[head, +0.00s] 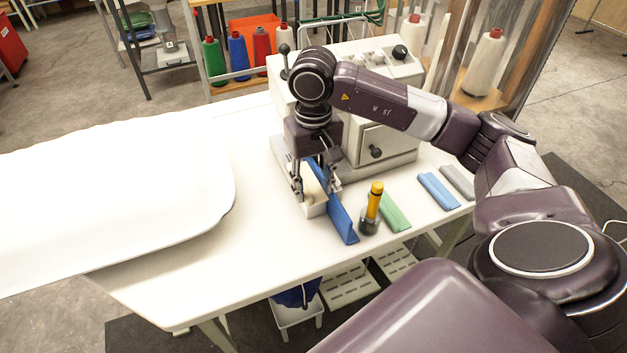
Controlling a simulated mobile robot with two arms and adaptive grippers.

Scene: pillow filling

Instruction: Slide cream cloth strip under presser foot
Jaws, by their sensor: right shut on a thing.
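My right gripper (316,190) reaches down in front of the sewing machine (390,145), its fingers pointing at the table. It is shut on the cream cloth strip (314,208), whose pale end shows low between the fingers. A long dark blue piece (342,222) runs right beside the cream strip, from the machine toward the table's front edge. The presser foot is hidden behind my right gripper and wrist, so I cannot tell whether the strip is under it. My left gripper is not in view.
A yellow-handled tool (374,203) stands just right of the blue piece. Green (393,212), light blue (438,191) and grey (458,181) strips lie farther right. A big white pillow-like cloth (110,200) covers the table's left. Thread cones stand behind. The table's (200,290) front left is clear.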

